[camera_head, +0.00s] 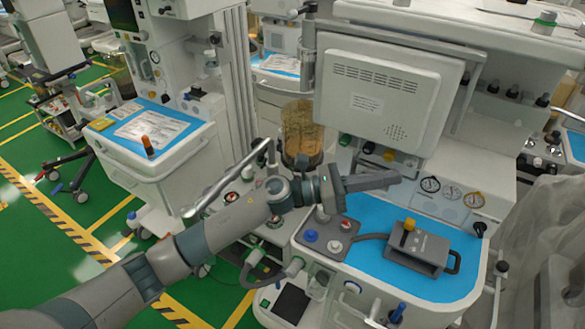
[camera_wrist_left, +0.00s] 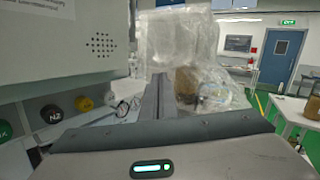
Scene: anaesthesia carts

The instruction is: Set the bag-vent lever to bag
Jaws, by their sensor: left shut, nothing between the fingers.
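A grey box with a yellow-topped lever (camera_head: 408,232) stands on the blue work surface of the cart; the lever stands up from its top, and the small labels there are too small to read. I cannot tell for sure that this is the bag-vent lever. My left gripper (camera_head: 392,179) is shut and empty, above and behind the box, clear of it, pointing right in the head view. In the left wrist view its closed fingers (camera_wrist_left: 159,98) point away over the cart, and the lever does not show. My right gripper is in neither view.
A small grey panel (camera_head: 325,238) with blue and red knobs sits left of the box, joined to it by a hose. A large monitor back (camera_head: 385,90) rises behind my gripper. Dials (camera_head: 451,192) line the cart's back wall. Clear plastic sheeting (camera_head: 550,240) hangs at the right.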

